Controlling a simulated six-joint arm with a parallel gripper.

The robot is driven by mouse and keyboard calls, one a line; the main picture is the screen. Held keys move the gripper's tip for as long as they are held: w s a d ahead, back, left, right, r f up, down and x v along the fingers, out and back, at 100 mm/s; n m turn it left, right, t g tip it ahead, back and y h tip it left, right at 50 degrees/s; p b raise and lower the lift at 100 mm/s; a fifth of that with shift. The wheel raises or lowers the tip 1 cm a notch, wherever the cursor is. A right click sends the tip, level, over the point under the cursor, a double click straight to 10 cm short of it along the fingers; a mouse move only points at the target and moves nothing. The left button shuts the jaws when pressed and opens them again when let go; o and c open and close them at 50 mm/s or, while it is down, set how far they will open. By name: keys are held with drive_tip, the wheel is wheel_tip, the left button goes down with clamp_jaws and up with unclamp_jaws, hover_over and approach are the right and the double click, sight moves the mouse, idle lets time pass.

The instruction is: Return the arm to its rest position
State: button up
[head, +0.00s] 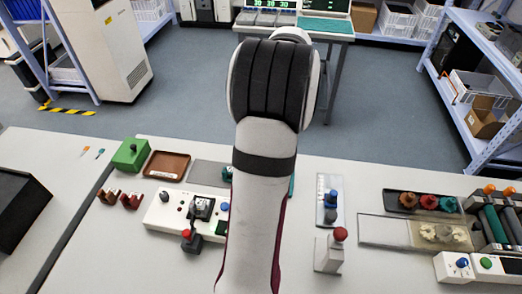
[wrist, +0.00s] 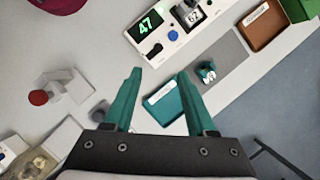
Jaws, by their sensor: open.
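My gripper (wrist: 158,76) shows in the wrist view as two teal fingers, spread apart with nothing between them. It hangs above the white worktable (wrist: 235,25). A teal tray (wrist: 168,103) lies below and beyond the fingers. In the head view my raised arm fills the middle of the picture, and my gripper is hidden behind it.
A white control panel (head: 165,213) stands left of my arm, near a brown tray (head: 167,166) and green box (head: 131,154). A red-topped stand (head: 330,252) is to the right. A small teal-and-white item (wrist: 207,71) lies on a grey mat (wrist: 228,55).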

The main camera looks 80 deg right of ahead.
drive_tip(key=shift+s+d+r, duration=0.15)
drive_tip(key=shift+s+r, duration=0.05)
drive_tip(key=shift+r, duration=0.45)
drive_tip(key=w+a+r+n+g, duration=0.35)
drive_tip(key=w+a+n, duration=0.65)
drive_tip(key=w+a, duration=0.85)
drive_tip(key=s+a+f+n, duration=0.1)
drive_tip(key=s+a+n, duration=0.3)
drive_tip(key=a, duration=0.6)
drive_tip(key=s+a+f+n+h, duration=0.1)
drive_tip(key=s+a+n, duration=0.4)
drive_tip(key=a, duration=0.5)
drive_tip(key=shift+a+f+n, duration=0.2)
drive_tip(key=shift+a+n, duration=0.1)
drive_tip(key=shift+n, duration=0.9)
